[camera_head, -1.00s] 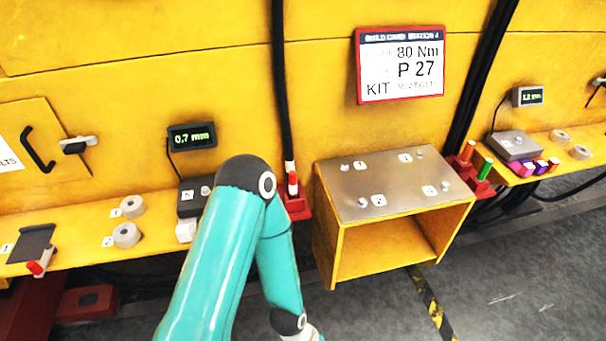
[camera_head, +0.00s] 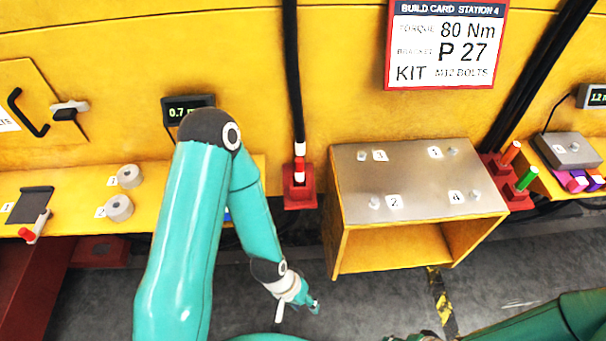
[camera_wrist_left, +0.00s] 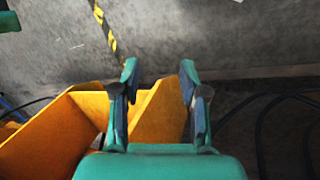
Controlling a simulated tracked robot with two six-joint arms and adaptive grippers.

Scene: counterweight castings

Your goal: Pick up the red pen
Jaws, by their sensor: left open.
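An orange-red pen-like stick (camera_head: 510,152) stands upright in a red holder (camera_head: 497,165) right of the yellow box, beside a green one (camera_head: 526,178); I take it for the red pen. My left gripper (camera_head: 297,308) is low, in front of and left of the box, far from that holder. In the left wrist view it (camera_wrist_left: 158,80) is open with nothing between its fingers. My right arm shows only in part at the lower right; its gripper is not clearly seen.
The yellow box (camera_head: 338,222) with a metal top (camera_head: 420,178) and numbered pegs juts out from the wall. A red holder (camera_head: 300,198) with a red-and-white piece stands left of it. A left shelf (camera_head: 75,215) carries grey rings. Floor in front is clear.

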